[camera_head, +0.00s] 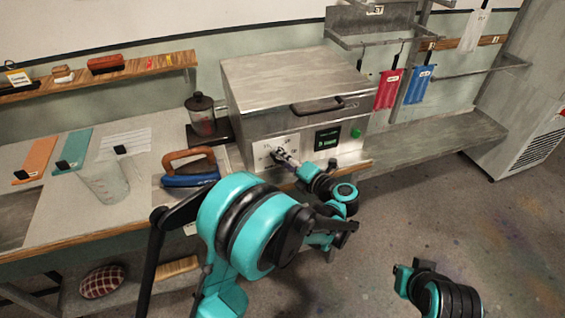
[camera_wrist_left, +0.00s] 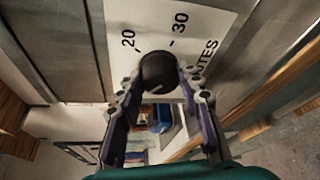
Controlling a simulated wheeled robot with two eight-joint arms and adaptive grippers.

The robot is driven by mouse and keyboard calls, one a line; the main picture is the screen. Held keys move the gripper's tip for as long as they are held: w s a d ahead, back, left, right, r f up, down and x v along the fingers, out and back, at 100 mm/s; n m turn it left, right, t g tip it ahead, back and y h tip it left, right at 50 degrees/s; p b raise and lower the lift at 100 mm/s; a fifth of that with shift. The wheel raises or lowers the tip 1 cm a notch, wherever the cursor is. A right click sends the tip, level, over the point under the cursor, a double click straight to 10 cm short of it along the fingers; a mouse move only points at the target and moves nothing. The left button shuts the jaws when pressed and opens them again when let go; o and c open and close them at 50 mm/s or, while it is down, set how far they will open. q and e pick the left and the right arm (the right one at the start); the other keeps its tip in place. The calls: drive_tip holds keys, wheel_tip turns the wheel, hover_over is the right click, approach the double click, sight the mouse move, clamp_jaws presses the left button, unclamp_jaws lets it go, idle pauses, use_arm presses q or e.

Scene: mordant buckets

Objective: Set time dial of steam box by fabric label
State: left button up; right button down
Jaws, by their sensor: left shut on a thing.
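The steam box (camera_head: 290,90) is a grey metal box with a lid and black handle at the back of the bench. Its white dial panel (camera_head: 262,152) is on the front. My left gripper (camera_head: 284,158) reaches that panel. In the left wrist view its fingers are shut on the round black time dial (camera_wrist_left: 158,70), hiding its sides. The numbers 20 and 30 and part of "MINUTES" show around the dial; its exact setting is unclear. Red fabric (camera_head: 388,90) and blue fabric (camera_head: 418,84) hang at right with small pale labels, too small to read.
A dark display (camera_head: 327,139) and a green button (camera_head: 356,133) sit right of the dial panel. A lidded jar (camera_head: 201,118), a blue iron-like object (camera_head: 190,178) and a clear beaker (camera_head: 106,184) stand left. Open floor lies at right.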

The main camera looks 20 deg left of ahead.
use_arm(q)
drive_tip(key=shift+f+m+y+b, duration=0.1)
drive_tip(key=shift+m+y+b, duration=0.45)
drive_tip(key=shift+m, duration=0.45)
drive_tip(key=o, duration=1.2)
drive_tip(key=shift+c, duration=0.2)
drive_tip(key=v, duration=1.2)
drive_tip(key=shift+f, duration=0.1)
